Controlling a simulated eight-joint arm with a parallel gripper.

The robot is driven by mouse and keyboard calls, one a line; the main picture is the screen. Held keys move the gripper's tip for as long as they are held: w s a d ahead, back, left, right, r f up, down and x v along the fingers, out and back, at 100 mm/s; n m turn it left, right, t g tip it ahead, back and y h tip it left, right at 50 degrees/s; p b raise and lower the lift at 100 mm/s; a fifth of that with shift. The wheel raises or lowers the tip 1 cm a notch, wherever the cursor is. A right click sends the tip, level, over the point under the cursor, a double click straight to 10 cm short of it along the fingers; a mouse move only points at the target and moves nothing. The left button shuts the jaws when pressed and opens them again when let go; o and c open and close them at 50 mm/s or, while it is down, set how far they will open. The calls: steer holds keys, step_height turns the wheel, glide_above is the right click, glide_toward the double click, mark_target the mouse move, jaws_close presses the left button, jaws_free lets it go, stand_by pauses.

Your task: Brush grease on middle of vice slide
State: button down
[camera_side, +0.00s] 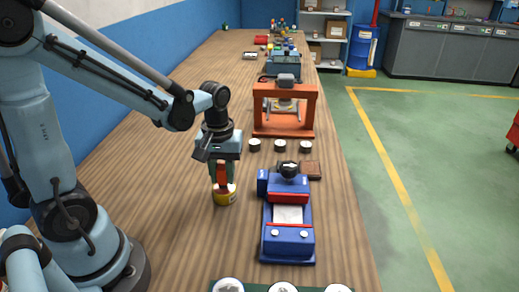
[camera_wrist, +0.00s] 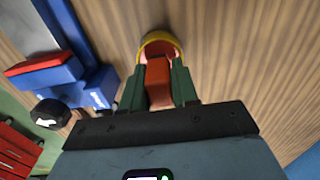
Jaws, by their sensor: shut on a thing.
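My gripper (camera_side: 222,180) points down and is shut on the red-orange handle of a brush (camera_wrist: 158,80). The brush handle (camera_side: 222,175) stands upright between the fingers. Its lower end is in or right over a yellow tin (camera_side: 225,197) on the bench, and the bristles are hidden. In the wrist view the tin's yellow rim (camera_wrist: 160,38) shows just beyond the handle, with a reddish inside. The blue vice (camera_side: 288,222) stands on the bench to the right of the tin. Its pale slide (camera_side: 288,214) lies bare in the middle between red strips.
Several small round metal pieces (camera_side: 280,146) stand in a row behind the vice, with an orange press frame (camera_side: 285,112) beyond. A brown block (camera_side: 311,169) lies beside the vice. Round white-topped items (camera_side: 283,288) sit at the front edge. Bench left of the tin is clear.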

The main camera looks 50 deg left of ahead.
mark_target(222, 166)
steer(key=shift+f, duration=0.5)
stand_by(1.2)
steer(key=shift+r, duration=3.55)
